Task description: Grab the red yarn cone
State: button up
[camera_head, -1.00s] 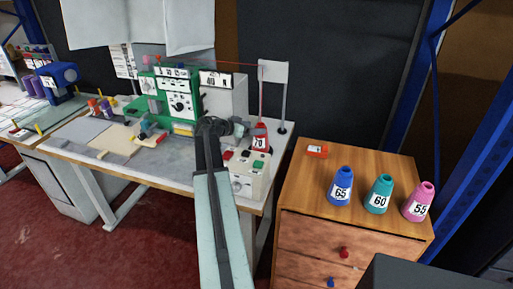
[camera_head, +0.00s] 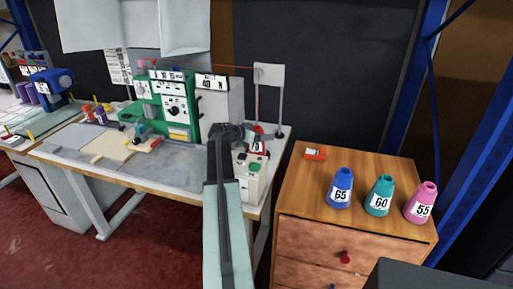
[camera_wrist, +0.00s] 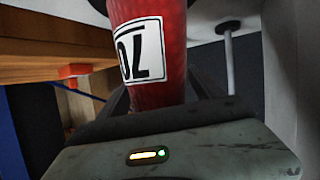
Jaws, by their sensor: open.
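The red yarn cone (camera_head: 257,145), with a white label reading 70, stands near the right end of the white worktable (camera_head: 187,177). In the head view my gripper (camera_head: 236,131) is at its left and partly covers it. In the wrist view the red cone (camera_wrist: 172,85) fills the upper middle, with its label appearing upside down. Dark fingers of my open gripper (camera_wrist: 160,100) show on both sides of the cone's lower visible part. I cannot tell whether they touch it. The cone's end is cut off by the top edge.
A green and grey machine (camera_head: 170,108) stands behind my arm. A control box (camera_head: 250,178) is just in front of the cone, and a post with a white flag (camera_head: 270,74) rises behind. The wooden cabinet (camera_head: 305,190) at the right holds blue (camera_head: 340,182), teal (camera_head: 380,190) and pink (camera_head: 422,196) cones.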

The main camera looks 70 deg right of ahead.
jog(key=shift+d, duration=0.1)
grip_shut()
jog(key=shift+r, duration=0.1)
